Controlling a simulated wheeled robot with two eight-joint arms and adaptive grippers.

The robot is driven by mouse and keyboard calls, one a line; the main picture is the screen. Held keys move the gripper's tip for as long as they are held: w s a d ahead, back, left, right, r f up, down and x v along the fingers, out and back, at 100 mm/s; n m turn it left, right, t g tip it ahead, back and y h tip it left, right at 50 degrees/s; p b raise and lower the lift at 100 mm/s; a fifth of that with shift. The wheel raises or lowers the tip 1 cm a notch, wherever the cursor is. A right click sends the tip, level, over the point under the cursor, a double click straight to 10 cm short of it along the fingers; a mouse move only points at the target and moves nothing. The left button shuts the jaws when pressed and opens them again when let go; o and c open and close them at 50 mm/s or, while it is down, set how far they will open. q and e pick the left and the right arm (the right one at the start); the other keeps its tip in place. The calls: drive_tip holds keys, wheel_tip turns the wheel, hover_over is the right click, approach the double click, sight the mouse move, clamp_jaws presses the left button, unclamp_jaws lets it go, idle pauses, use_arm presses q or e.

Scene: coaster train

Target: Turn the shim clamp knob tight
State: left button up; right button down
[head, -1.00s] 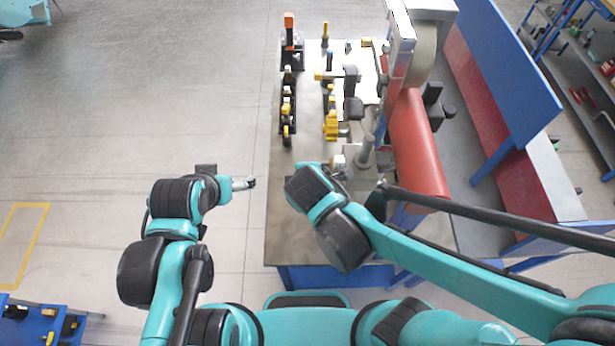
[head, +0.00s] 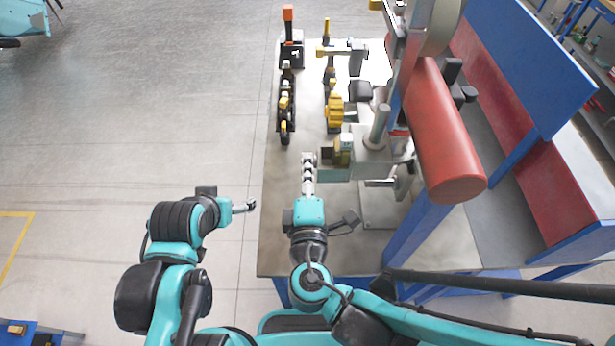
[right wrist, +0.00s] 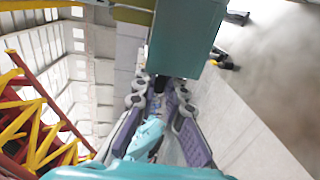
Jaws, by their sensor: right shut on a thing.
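My right gripper (head: 308,160) is at the left side of a teal-grey block on the bench machine. In the right wrist view the fingers (right wrist: 160,88) come together at a small dark part by the lower edge of the teal block (right wrist: 187,40). I take this part to be the shim clamp knob; the fingers hide most of it, and its turn angle cannot be seen. The block (head: 333,174) also shows in the head view. My left gripper (head: 245,207) hangs off the bench's left side, away from everything; its finger opening is too small to tell.
The bench (head: 282,225) has bare room at its front left. A large red cylinder (head: 445,130) overhangs on the right. Black and yellow tools stand in rows behind, including a yellow knobbed piece (head: 335,110). A blue panel (head: 525,70) stands further right.

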drive_tip(key=shift+f+t+b, duration=0.15)
drive_tip(key=shift+t+b, duration=0.55)
drive_tip(key=shift+b, duration=0.4)
drive_tip(key=c, duration=1.6)
unclamp_jaws()
drive_tip(key=shift+s, duration=0.1)
drive_tip(key=s, duration=0.7)
drive_tip(key=shift+s, duration=0.15)
drive_tip(key=shift+f, duration=0.1)
